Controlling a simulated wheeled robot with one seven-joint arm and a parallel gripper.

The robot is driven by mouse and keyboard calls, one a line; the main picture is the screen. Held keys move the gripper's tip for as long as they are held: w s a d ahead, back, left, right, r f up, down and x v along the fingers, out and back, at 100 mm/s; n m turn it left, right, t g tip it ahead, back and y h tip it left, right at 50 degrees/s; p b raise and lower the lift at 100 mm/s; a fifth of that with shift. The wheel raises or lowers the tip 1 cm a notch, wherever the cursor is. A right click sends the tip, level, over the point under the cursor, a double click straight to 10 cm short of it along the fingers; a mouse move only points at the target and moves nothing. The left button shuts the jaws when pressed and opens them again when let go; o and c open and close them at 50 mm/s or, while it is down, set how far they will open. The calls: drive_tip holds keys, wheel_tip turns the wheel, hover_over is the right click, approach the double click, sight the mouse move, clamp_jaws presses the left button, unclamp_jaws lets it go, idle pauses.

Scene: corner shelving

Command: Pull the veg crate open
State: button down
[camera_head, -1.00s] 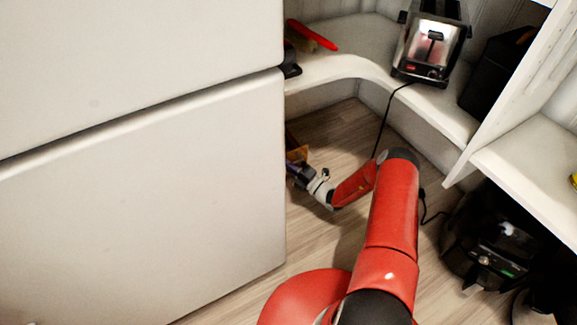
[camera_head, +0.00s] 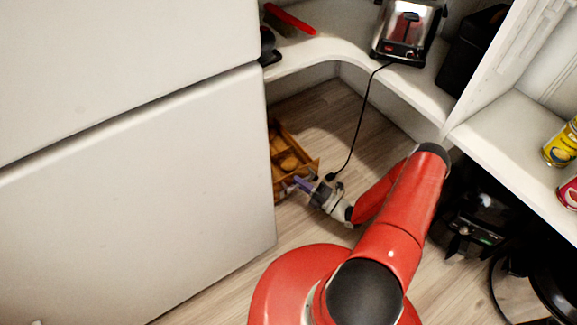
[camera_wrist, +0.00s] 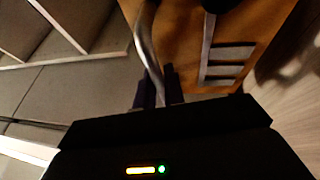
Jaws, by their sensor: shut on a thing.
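The veg crate (camera_head: 290,157) is a wooden drawer-like box with brownish round things in it. It stands low beside the white cabinet, which hides part of it in the head view. My gripper (camera_head: 301,184) is at the crate's near front corner. In the wrist view the crate's orange wooden front (camera_wrist: 235,25) has slots and a curved metal bar handle (camera_wrist: 147,45). My gripper (camera_wrist: 158,88) is shut on that handle, with the fingers around the bar.
The tall white cabinet (camera_head: 130,170) fills the left. A corner shelf holds a toaster (camera_head: 407,32), whose black cord (camera_head: 358,125) hangs to the floor. A black appliance (camera_head: 475,215) stands lower right. Wooden floor (camera_head: 325,115) lies bare behind the crate.

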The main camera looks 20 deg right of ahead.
drive_tip(key=shift+s+d, duration=0.3)
drive_tip(key=shift+s, duration=0.55)
drive_tip(key=shift+s+d, duration=0.3)
drive_tip(key=shift+s, duration=0.5)
drive_tip(key=shift+s+d, duration=0.3)
drive_tip(key=shift+s, duration=0.55)
drive_tip(key=c, duration=1.8)
unclamp_jaws()
drive_tip(key=shift+o, duration=0.2)
drive_tip(key=v, duration=0.7)
drive_tip(key=shift+s+d, duration=0.2)
drive_tip(key=shift+s, duration=0.1)
drive_tip(key=shift+f, duration=0.1)
